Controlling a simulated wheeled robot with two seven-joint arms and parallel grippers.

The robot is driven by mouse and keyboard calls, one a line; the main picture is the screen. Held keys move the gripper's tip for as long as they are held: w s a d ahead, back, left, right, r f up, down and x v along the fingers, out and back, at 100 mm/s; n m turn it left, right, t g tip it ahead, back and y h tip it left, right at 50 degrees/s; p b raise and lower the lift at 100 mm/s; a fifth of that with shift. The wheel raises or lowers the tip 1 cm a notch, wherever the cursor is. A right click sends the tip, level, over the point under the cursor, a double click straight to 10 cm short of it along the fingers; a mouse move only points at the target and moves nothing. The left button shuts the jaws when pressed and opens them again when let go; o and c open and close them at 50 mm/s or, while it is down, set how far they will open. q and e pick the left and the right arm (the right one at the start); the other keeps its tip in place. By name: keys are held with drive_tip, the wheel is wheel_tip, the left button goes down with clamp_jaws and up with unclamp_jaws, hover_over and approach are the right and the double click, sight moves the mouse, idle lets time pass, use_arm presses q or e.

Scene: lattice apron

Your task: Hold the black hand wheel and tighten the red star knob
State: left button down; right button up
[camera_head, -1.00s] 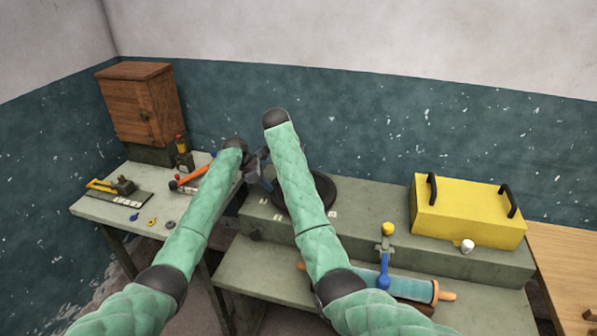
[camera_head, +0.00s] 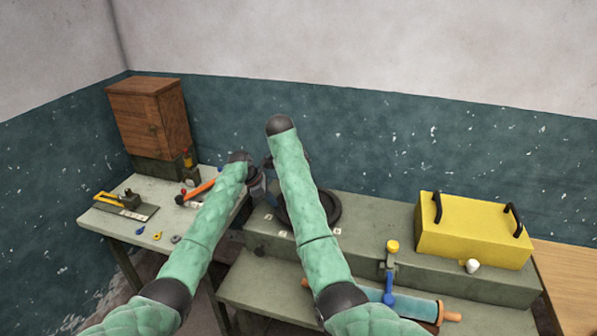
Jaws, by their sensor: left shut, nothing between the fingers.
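The black hand wheel (camera_head: 333,207) lies on the grey-green bench block, mostly hidden behind my right forearm; part of its rim shows to the right of that arm. My left gripper (camera_head: 260,188) is shut and empty, small and dark, at the left end of the block, left of the wheel and apart from its visible rim. My right gripper is hidden behind its own arm. I cannot make out a red star knob for certain; my arms cover much of the area near the wheel.
A yellow box (camera_head: 472,232) with black handles stands on the block at right. The left table (camera_head: 150,238) holds small tools and a wooden cabinet (camera_head: 150,115).

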wheel_tip(320, 180, up, 7)
drive_tip(key=p, duration=0.5)
drive_tip(key=shift+s+f+p, duration=0.15)
drive_tip(key=shift+p, duration=0.25)
drive_tip(key=shift+a+f, duration=0.1)
